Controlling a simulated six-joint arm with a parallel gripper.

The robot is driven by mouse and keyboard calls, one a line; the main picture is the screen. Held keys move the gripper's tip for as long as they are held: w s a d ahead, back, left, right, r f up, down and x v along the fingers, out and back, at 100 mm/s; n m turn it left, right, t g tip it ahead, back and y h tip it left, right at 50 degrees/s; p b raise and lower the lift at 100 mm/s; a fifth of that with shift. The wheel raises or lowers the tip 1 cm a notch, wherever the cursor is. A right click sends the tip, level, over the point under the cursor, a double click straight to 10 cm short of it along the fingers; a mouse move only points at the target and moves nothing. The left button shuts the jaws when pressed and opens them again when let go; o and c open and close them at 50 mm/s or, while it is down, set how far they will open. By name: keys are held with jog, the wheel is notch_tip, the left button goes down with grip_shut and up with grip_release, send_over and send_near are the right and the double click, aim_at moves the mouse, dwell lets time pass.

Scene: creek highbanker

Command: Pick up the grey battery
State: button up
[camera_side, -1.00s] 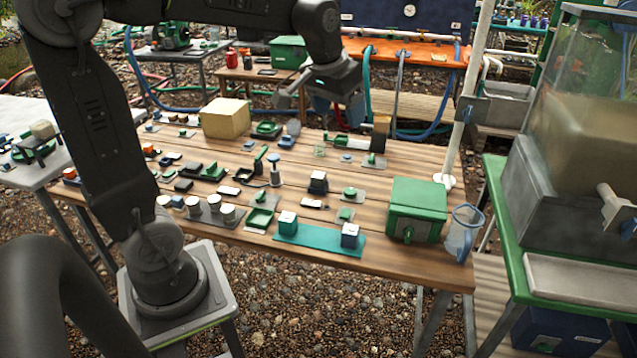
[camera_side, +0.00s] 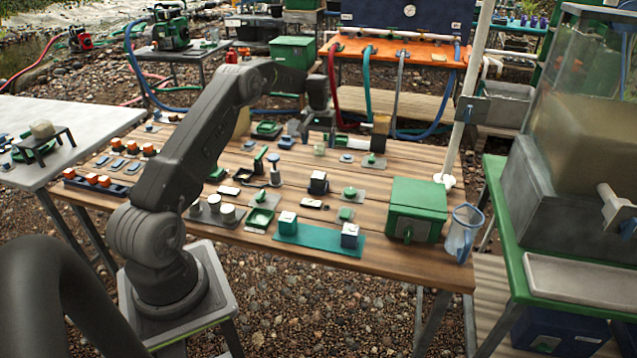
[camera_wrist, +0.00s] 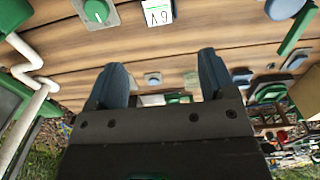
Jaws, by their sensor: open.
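A dark grey block with a pale top (camera_side: 318,182), which looks like the grey battery, stands on the wooden table in the side view, right of centre. A white lettered face (camera_wrist: 157,12) at the top edge of the wrist view seems to be its top; the rest is cut off. My gripper (camera_side: 318,132) hangs beyond the block, toward the table's far side. In the wrist view my gripper (camera_wrist: 160,72) has its two fingers spread apart, with nothing held between them. The block lies outside the fingers.
A teal mat (camera_side: 320,243) with two white-topped blocks lies at the front edge. A green box (camera_side: 417,208) and a clear jug (camera_side: 464,228) stand at the right. A small button plate (camera_wrist: 153,79) lies between the fingers in view. A white post (camera_side: 460,130) rises at the right.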

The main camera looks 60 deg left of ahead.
aim_at(319, 175)
notch_tip(319, 175, down, 8)
jog(key=shift+f, duration=0.1)
jog(key=f, duration=0.5)
jog(key=shift+s+d, duration=0.15)
jog(key=shift+d, duration=0.1)
jog(key=c, duration=1.1)
